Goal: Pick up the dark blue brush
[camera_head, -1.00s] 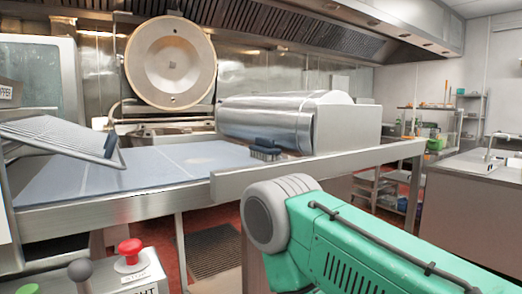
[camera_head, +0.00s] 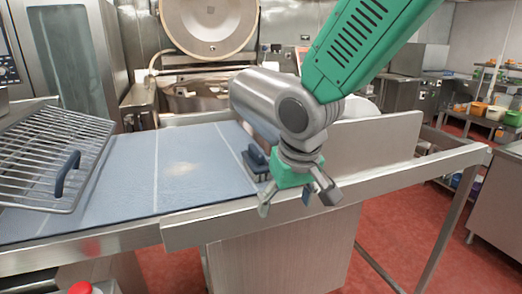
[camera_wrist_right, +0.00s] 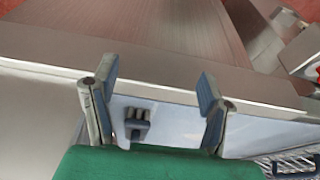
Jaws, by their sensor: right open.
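The dark blue brush (camera_head: 256,158) lies on the blue table top near its right side, partly hidden behind my right gripper and wrist. My right gripper (camera_head: 298,198) is open and empty, pointing down at the table's front metal edge, on the near right side of the brush. In the right wrist view, the brush (camera_wrist_right: 138,122) shows between the two open fingers (camera_wrist_right: 157,82), nearer the left one, on the pale surface beyond them. No contact with the brush is visible. My left gripper is not in view.
A wire rack (camera_head: 45,150) with a dark handle stands on the table's left. A raised metal edge (camera_head: 210,222) runs along the table front. A large kettle with its round lid (camera_head: 208,22) raised stands behind. The middle of the blue table top (camera_head: 190,160) is clear.

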